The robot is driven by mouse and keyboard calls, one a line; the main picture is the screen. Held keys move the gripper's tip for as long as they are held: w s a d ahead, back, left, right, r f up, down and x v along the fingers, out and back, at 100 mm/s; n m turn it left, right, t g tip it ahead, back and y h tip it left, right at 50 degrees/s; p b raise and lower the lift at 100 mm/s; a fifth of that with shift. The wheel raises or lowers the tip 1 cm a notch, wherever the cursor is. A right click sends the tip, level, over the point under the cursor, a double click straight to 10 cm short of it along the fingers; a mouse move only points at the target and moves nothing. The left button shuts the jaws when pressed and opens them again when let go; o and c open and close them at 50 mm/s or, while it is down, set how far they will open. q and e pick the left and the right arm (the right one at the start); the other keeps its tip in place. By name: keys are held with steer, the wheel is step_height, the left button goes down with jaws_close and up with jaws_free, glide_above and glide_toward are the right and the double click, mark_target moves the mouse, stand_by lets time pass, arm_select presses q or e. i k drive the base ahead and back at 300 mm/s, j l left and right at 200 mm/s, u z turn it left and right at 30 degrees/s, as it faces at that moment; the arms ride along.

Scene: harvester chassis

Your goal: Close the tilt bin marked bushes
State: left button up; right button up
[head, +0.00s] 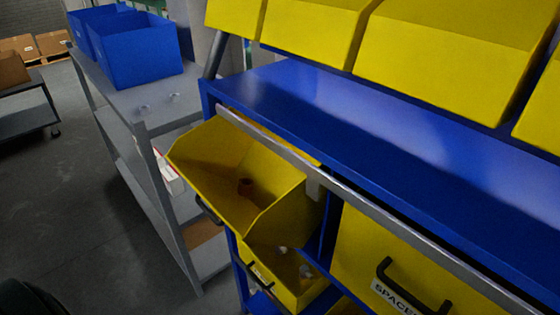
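A yellow tilt bin (225,170) at the upper left of the blue rack is tipped open, with a small brown part (245,187) inside. Its dark handle (209,210) is on the outer front face; its label is hidden from this angle. A second yellow bin (305,291) below it also stands open, with small light parts inside and a dark handle (261,276). I cannot read a bushes label on either one. A closed yellow bin (370,245) to the right has a label starting "SPACE". Neither gripper is in view.
The blue rack's top (350,120) with a grey front rail (330,182) lies above the bins. Yellow bins (440,65) stand over it. A grey shelf unit (135,95) with blue crates (140,50) stands at left. The floor (70,200) left of it is open.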

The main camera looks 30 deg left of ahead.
mark_target(212, 156)
steer(key=k+j+u, duration=0.1)
steer(key=k+j, duration=0.4)
steer(key=k+j+u, duration=0.15)
steer(key=k+j, duration=0.35)
steer(key=j, duration=0.15)
